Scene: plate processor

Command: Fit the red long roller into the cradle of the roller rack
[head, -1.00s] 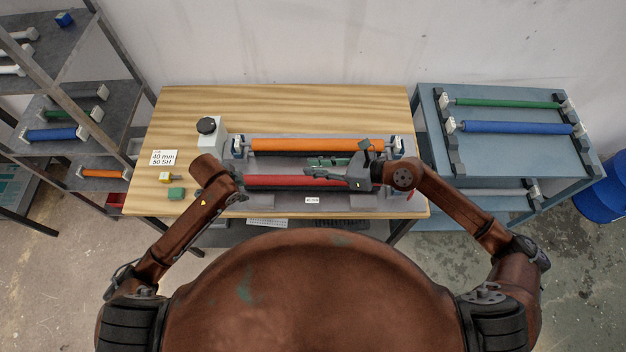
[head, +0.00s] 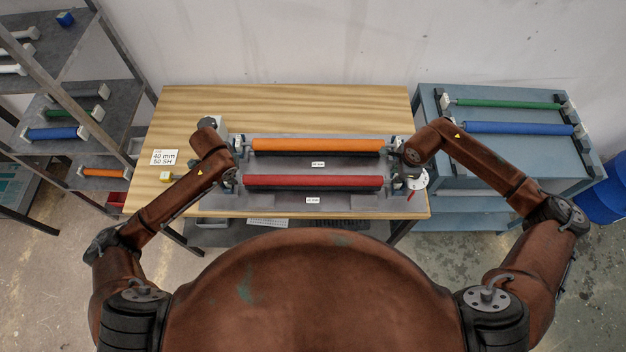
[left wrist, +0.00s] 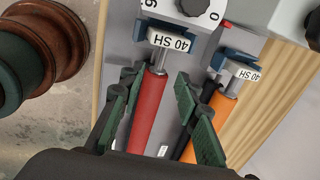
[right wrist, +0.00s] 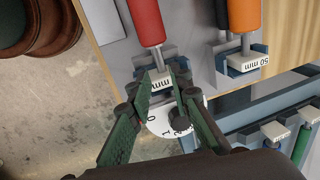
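The red roller (head: 315,182) lies level in the front of the machine on the wooden table, parallel to the orange roller (head: 315,146) behind it. My left gripper (head: 232,168) is at its left end; in the left wrist view its open fingers (left wrist: 158,88) straddle the red roller (left wrist: 147,112) below a "40 SH" end block (left wrist: 169,40). My right gripper (head: 408,168) is at the right end; in the right wrist view its open fingers (right wrist: 162,72) flank the white "mm" end block (right wrist: 160,83). A blue stand (head: 450,165) at right carries dark roller supports.
The stand holds a green roller (head: 507,104) and a blue roller (head: 515,127) on top. A shelf unit (head: 70,100) with other rollers stands at left. A white dial (right wrist: 165,125) sits by my right fingers. The back of the wooden table (head: 290,108) is clear.

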